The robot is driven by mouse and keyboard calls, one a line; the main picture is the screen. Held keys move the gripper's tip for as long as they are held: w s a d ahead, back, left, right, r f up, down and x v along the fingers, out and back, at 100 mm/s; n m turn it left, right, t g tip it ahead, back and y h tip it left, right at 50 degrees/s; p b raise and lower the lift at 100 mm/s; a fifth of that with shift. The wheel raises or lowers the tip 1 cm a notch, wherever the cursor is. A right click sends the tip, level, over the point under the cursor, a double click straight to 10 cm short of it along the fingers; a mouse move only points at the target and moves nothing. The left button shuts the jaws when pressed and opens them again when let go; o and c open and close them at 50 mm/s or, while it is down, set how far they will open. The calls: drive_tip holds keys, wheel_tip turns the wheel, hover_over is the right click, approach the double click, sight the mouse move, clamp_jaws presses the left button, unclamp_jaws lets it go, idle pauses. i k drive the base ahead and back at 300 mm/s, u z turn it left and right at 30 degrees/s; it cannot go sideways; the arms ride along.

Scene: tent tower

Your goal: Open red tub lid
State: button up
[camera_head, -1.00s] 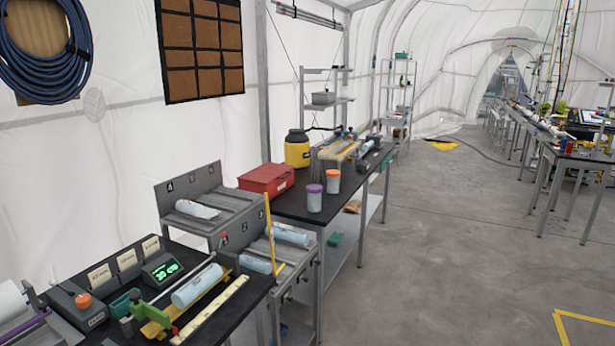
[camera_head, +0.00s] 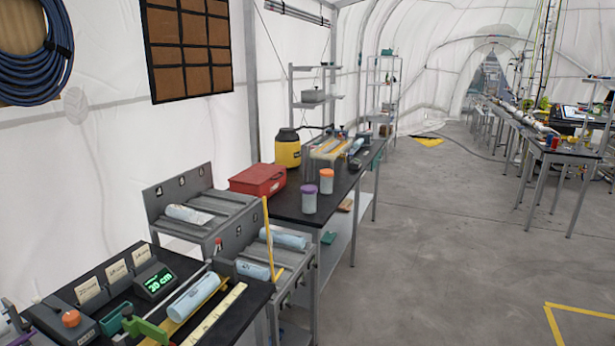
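A red tub (camera_head: 258,180) with its red lid closed stands on the black-topped bench (camera_head: 290,208) along the left tent wall. It is behind the grey rack and to the left of two lidded jars. A small pale label shows on its right side. My gripper is not in view, and nothing touches the tub.
A yellow canister (camera_head: 288,150), a purple-lidded jar (camera_head: 309,200) and an orange-lidded jar (camera_head: 326,182) stand near the tub. A grey rack (camera_head: 205,215) with pale cylinders stands in front of it. The grey floor (camera_head: 420,260) to the right is open.

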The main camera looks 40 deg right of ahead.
sight(259, 173)
drive_tip(key=z, duration=0.95)
drive_tip(key=k, duration=1.05)
drive_tip(key=i, duration=0.95)
drive_tip(key=z, duration=0.05)
